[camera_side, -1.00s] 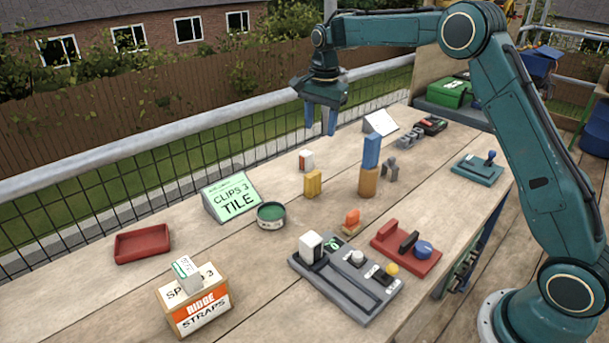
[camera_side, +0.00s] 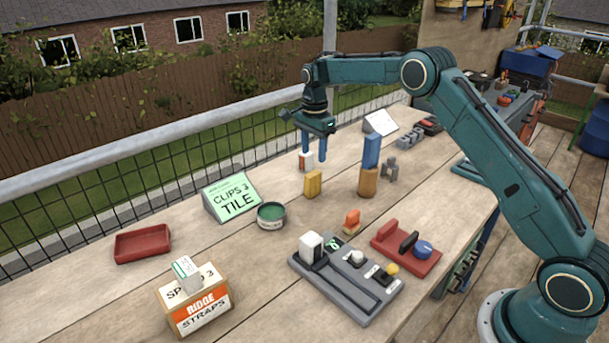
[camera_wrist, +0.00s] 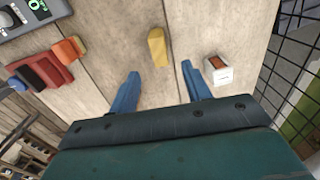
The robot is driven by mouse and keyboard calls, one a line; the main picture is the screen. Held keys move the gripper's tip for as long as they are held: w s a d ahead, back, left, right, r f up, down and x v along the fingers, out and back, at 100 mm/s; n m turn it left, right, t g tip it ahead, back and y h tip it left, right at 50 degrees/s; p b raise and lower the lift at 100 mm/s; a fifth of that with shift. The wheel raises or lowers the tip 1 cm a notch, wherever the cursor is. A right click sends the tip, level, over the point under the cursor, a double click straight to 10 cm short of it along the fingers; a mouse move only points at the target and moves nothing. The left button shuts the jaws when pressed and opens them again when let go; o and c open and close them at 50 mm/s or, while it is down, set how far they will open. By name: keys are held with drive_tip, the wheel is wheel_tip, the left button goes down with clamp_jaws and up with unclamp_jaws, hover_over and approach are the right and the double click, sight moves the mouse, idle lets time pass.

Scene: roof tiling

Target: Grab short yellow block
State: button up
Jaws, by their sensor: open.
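The short yellow block (camera_side: 313,183) stands on the wooden table near the middle of the side view. A small white and orange box (camera_side: 305,160) is partly hidden by a finger; in the wrist view the box (camera_wrist: 217,70) sits beside the right fingertip.
A blue block (camera_side: 371,151) stands on an orange-brown block (camera_side: 368,182) to the right. A green tin (camera_side: 271,216) and a sign (camera_side: 232,196) are to the left. A grey control panel (camera_side: 345,285) and red tray (camera_side: 406,248) lie in front. A railing runs behind the table.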

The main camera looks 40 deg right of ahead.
sight(313, 182)
drive_tip(key=shift+f, duration=3.2)
drive_tip(key=shift+a+f, duration=0.15)
drive_tip(key=shift+f, duration=2.4)
clamp_jaws()
wheel_tip(313, 182, up, 20)
